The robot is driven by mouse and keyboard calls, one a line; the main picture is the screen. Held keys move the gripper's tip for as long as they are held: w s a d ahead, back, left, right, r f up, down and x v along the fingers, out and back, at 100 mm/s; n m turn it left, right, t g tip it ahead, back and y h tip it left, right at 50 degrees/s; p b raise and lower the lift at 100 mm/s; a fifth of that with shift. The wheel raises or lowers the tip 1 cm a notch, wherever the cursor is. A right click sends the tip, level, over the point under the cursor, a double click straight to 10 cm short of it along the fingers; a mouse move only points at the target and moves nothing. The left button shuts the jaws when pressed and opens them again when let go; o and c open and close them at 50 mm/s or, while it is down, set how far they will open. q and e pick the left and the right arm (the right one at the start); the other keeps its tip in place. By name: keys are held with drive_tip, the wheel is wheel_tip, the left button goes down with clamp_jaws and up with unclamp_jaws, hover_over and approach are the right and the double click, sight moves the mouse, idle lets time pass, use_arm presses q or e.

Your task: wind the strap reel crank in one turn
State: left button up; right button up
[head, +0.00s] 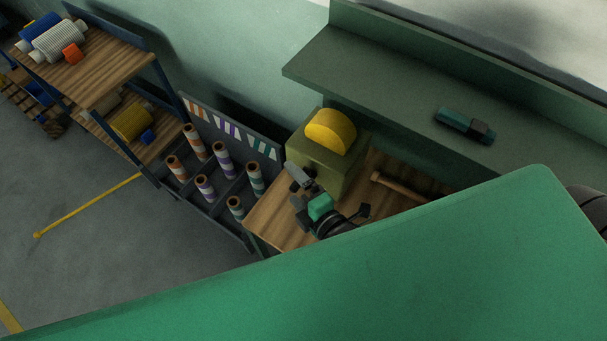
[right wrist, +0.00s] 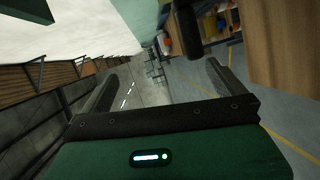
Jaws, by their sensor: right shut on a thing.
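The strap reel is a yellow drum (head: 331,131) in an olive-green box (head: 325,165) on the wooden bench in the head view. The grey crank (head: 299,175) is on the box's front left side. My right gripper (head: 302,199), green and black, is at the crank, shut on its dark handle; the exact contact is hard to see. In the right wrist view, a dark upright handle (right wrist: 187,22) shows near the two black fingers, above the right one. My left gripper is not in view.
A rack of striped spools (head: 222,160) stands left of the bench. A wooden-handled tool (head: 400,186) lies right of the reel. A teal and black object (head: 465,125) sits on the green ledge (head: 385,85). A shelf cart (head: 95,75) is at upper left. My own green part covers the lower picture.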

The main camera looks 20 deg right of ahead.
wheel_tip(320, 180, up, 11)
drive_tip(key=shift+a+f+t, duration=0.15)
drive_tip(key=shift+t, duration=0.95)
drive_tip(key=c, duration=0.9)
use_arm(q)
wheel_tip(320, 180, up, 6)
drive_tip(key=p, duration=0.5)
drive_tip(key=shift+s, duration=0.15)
use_arm(e)
drive_tip(key=a+r, duration=0.1)
drive_tip(key=s+a+r, duration=0.1)
drive_tip(key=r, duration=0.1)
drive_tip(key=shift+r, duration=0.2)
use_arm(q)
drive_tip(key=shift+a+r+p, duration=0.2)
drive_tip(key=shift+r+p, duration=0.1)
drive_tip(key=shift+p, duration=0.1)
